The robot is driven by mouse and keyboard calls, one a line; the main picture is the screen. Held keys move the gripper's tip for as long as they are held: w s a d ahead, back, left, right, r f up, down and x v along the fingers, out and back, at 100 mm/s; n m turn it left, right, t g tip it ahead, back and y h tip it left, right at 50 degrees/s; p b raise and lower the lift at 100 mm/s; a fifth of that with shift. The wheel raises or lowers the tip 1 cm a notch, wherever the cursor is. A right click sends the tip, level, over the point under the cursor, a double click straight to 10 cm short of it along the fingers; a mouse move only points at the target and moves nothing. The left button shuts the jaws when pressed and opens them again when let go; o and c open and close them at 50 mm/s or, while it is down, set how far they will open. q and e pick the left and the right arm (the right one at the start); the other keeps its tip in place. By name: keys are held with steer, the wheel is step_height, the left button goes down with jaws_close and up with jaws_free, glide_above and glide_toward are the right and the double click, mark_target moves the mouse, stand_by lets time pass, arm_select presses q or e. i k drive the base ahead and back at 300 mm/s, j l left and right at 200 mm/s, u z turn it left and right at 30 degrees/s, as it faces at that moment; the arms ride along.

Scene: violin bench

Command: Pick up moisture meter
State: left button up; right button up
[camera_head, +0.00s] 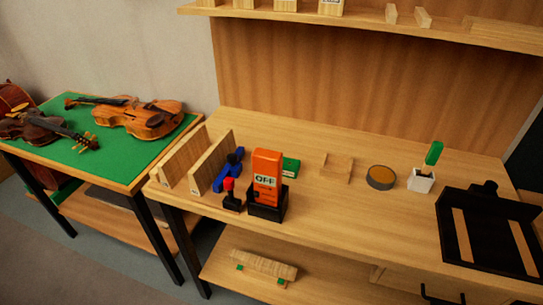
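The moisture meter appears to be the orange block-shaped device (267,171) with a pale display reading "OFF". It stands upright in a black holder (268,208) near the front edge of the wooden bench, left of the middle. The holder hides its lower end. Neither of my grippers can be made out in the head view, and nothing is touching the device.
A red-topped black tool (231,194) and blue clamp (229,171) stand close left, beside upright wooden boards (211,162). A green box (290,167) is close behind. Right are a round tin (381,178), white cup (421,181) and black tray (447,215). Violins (140,119) lie left.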

mark_target(267, 164)
steer(key=k+j+z, duration=0.1)
steer(key=z, duration=0.25)
steer(key=k+j+z, duration=0.15)
steer(key=z, duration=0.2)
steer(key=k+j+z, duration=0.1)
steer(key=z, duration=0.25)
